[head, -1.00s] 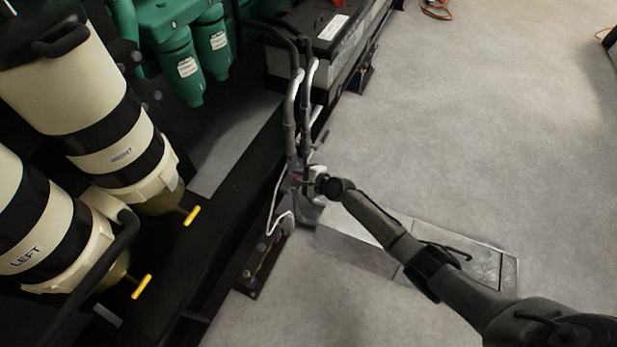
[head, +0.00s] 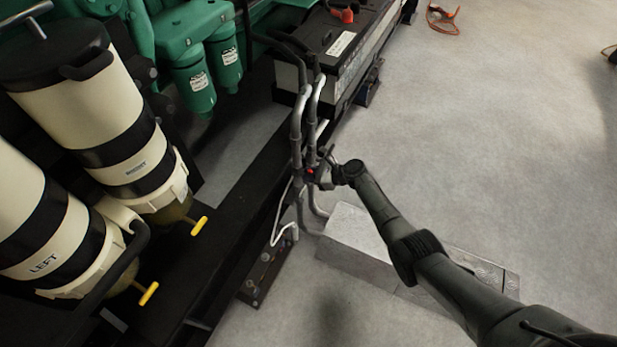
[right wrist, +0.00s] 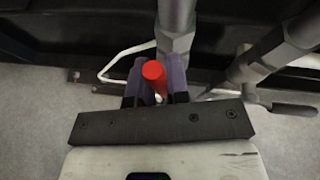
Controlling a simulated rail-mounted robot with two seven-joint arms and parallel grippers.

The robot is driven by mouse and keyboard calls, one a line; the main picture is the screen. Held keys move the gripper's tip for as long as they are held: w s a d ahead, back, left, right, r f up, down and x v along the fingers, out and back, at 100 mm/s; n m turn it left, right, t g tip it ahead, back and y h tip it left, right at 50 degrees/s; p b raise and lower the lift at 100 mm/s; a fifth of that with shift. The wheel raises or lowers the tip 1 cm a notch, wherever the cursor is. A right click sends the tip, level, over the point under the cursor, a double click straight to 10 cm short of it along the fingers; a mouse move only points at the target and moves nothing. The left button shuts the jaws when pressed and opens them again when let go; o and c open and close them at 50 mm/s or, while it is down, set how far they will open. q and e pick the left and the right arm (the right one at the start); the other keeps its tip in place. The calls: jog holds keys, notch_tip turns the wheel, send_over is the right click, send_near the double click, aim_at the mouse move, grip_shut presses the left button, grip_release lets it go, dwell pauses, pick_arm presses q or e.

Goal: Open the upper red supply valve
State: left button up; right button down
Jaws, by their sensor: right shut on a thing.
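The red valve handle (head: 310,171) shows as a small red spot beside the grey pipes in the head view. In the right wrist view its round red end (right wrist: 153,72) sits between two dark purplish fingers. My right gripper (head: 318,176) is shut on this handle, right beside the upright pipes (head: 297,130). The fingers (right wrist: 157,85) press it from both sides. The valve body is mostly hidden by the gripper and pipes, so I cannot tell the valve's position. My left gripper is not in view.
Two cream filter canisters, marked right (head: 128,150) and left (head: 45,235), stand at left with yellow drain handles. A black battery (head: 335,45) lies behind the pipes. A grey step block (head: 350,225) lies under my right arm. Open floor (head: 480,150) spreads right.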

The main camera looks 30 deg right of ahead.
jog(key=shift+w+d+m+y, duration=0.1)
jog(key=shift+d+m+y, duration=0.1)
jog(key=shift+m+y, duration=0.1)
jog(key=shift+f, duration=0.15)
jog(key=c, duration=1.1)
grip_release()
jog(key=shift+d+r, duration=0.15)
jog(key=shift+r, duration=0.15)
jog(key=p+v, duration=0.7)
jog(key=v, duration=0.6)
jog(key=shift+s+p, duration=0.2)
jog(key=shift+p, duration=0.2)
